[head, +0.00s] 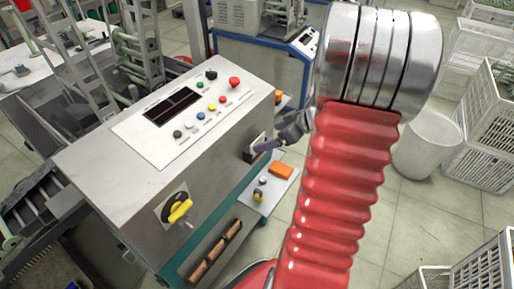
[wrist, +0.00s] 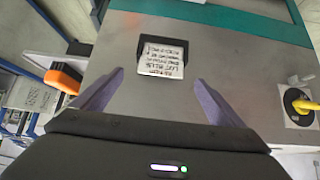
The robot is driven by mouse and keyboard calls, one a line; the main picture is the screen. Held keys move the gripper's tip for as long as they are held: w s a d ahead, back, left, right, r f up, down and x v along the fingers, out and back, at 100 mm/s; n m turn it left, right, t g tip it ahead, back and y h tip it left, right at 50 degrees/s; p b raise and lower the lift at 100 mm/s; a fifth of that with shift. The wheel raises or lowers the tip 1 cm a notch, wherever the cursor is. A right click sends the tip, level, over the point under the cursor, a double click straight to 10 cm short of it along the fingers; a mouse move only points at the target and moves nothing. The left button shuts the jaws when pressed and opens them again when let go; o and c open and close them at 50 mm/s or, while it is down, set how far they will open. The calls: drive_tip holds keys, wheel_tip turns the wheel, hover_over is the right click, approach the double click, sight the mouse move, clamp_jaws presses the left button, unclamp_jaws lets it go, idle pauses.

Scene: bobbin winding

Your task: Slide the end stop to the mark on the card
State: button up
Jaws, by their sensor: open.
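A white card (wrist: 162,62) with black printing sits in a dark holder (wrist: 146,46) on the machine's grey side face. The print is upside down in the wrist view and I cannot read it surely.
A small shelf holds an orange block (head: 281,170), also in the wrist view (wrist: 63,80). A yellow rotary handle (head: 180,211) sticks out of the machine's front face. Buttons and a display (head: 172,106) are on top. A white bin (head: 427,146) stands at right.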

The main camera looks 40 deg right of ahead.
sight(258, 140)
idle(0.3)
drive_tip(key=shift+x, duration=2.7)
drive_tip(key=shift+w+a+r, duration=0.1)
drive_tip(key=shift+r, duration=0.05)
drive_tip(key=c, duration=1.4)
